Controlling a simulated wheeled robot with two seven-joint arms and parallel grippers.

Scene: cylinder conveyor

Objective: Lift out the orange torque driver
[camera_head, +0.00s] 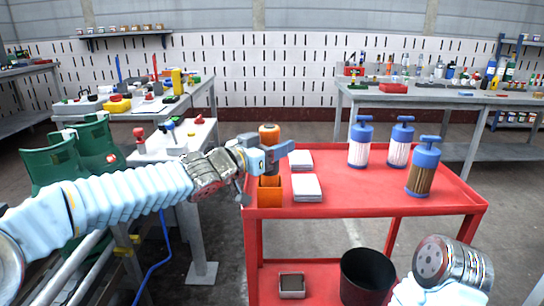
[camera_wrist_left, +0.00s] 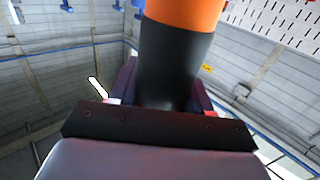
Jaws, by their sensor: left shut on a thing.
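The orange torque driver (camera_head: 269,134) has an orange upper part and a black lower part. It stands roughly upright at the left end of the red cart, above an orange holder (camera_head: 270,197). My left gripper (camera_head: 271,157) reaches in from the left and is shut around the driver's dark part. The left wrist view shows the driver (camera_wrist_left: 178,62) between the two fingers of the left gripper (camera_wrist_left: 163,92). The gripper hides part of the driver, and I cannot tell whether its lower end is inside the holder. My right forearm shows at the lower right, but its gripper is out of view.
The red cart (camera_head: 400,197) holds two white stacks (camera_head: 306,187) beside the holder and several blue-capped cylinders (camera_head: 423,168) at the right. Its lower shelf bears a black bin (camera_head: 366,275) and a small grey tray (camera_head: 291,285).

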